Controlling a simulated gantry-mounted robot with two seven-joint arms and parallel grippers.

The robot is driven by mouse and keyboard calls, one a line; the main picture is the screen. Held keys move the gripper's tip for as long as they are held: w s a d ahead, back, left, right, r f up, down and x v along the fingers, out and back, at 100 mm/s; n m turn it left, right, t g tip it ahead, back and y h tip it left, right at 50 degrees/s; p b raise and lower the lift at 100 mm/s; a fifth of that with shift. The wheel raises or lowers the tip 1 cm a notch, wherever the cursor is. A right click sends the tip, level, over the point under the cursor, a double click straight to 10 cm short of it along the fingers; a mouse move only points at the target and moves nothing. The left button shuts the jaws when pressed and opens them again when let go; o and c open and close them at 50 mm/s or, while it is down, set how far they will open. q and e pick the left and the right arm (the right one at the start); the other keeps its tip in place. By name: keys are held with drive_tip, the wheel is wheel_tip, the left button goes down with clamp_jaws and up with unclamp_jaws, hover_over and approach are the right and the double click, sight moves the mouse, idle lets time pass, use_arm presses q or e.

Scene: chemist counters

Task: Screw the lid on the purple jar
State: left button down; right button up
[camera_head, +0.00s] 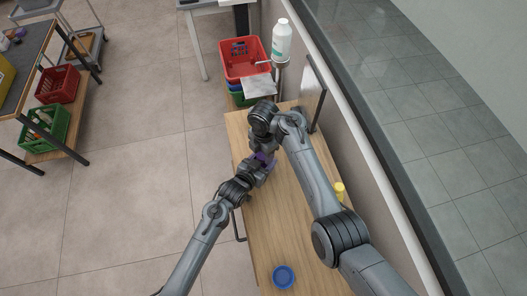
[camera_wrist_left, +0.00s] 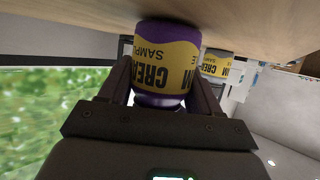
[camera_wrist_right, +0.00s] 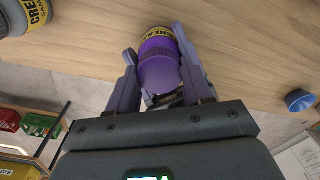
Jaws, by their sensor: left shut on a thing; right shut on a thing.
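The purple jar (camera_wrist_left: 165,38) with a yellow cream label fills the middle of the left wrist view, close to the wooden counter. My left gripper (camera_head: 255,168) is shut on it, one finger on each side. In the right wrist view, the jar's yellow label (camera_wrist_right: 161,32) shows beyond a rounded purple piece that looks like the lid (camera_wrist_right: 158,70). My right gripper (camera_wrist_right: 152,58) is shut on this piece, which sits in line with the jar. Whether a gap or thread lies between them cannot be told. In the head view, only a small purple patch (camera_head: 263,159) shows between the grippers.
A grey jar with a yellow label (camera_wrist_right: 22,14) stands nearby on the counter (camera_head: 268,225). A blue round item (camera_head: 284,277) lies at the near end, and a small yellow item (camera_head: 339,190) is by the right edge. A red crate (camera_head: 237,65) and white bottle (camera_head: 281,40) are beyond.

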drive_tip(key=m, duration=0.3)
drive_tip(key=o, duration=1.2)
drive_tip(key=shift+c, duration=0.2)
drive_tip(key=shift+r, duration=0.1)
drive_tip(key=shift+r, duration=2.15)
drive_tip(key=o, duration=0.5)
drive_tip(key=shift+c, duration=0.2)
